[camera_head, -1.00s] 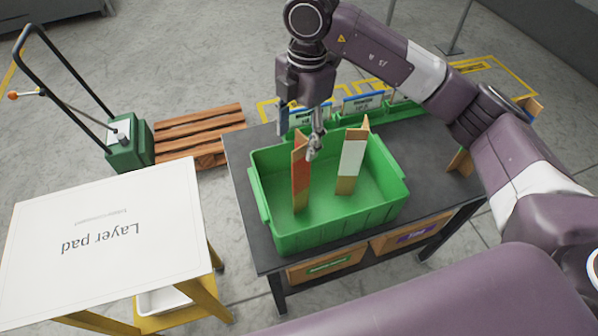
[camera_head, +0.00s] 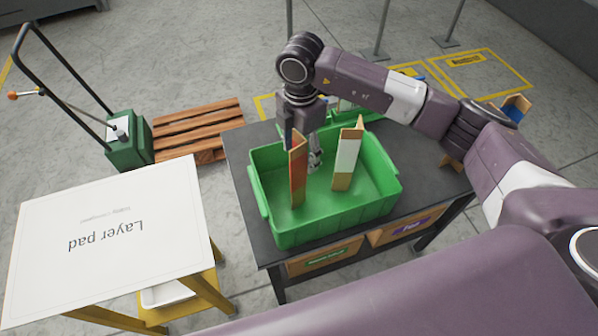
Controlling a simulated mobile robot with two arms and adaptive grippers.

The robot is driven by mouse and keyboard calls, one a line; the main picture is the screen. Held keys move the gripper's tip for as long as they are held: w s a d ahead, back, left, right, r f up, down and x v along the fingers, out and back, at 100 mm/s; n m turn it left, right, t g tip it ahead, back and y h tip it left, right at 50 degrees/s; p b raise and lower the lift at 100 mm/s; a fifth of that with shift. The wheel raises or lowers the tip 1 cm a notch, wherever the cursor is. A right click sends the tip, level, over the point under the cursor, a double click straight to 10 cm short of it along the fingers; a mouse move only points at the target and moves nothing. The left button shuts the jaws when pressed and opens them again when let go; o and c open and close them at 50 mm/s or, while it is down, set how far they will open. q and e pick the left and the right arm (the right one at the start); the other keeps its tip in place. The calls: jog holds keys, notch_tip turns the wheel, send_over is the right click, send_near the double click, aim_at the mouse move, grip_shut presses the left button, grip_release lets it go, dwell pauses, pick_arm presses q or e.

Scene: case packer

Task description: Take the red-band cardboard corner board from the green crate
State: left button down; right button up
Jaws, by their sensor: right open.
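The green crate (camera_head: 325,222) stands on the dark table. Inside it, the red-band corner board (camera_head: 298,176) stands upright on the left. A white-band corner board (camera_head: 346,165) stands to its right. My right gripper (camera_head: 314,160) is open and points down at the red-band board's upper part, with one finger on its left and the other on its right. The board partly hides the fingers, so contact cannot be told. My left gripper is not in view.
A white layer pad (camera_head: 110,235) lies on a yellow stand at the left. A wooden pallet (camera_head: 198,132) and a green pallet jack (camera_head: 128,145) are behind it. Other green bins (camera_head: 349,118) stand at the table's back. The table's right part is mostly bare.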

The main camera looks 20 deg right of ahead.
jog(key=c, duration=1.1)
jog(key=shift+r, duration=0.1)
jog(key=shift+c, duration=0.2)
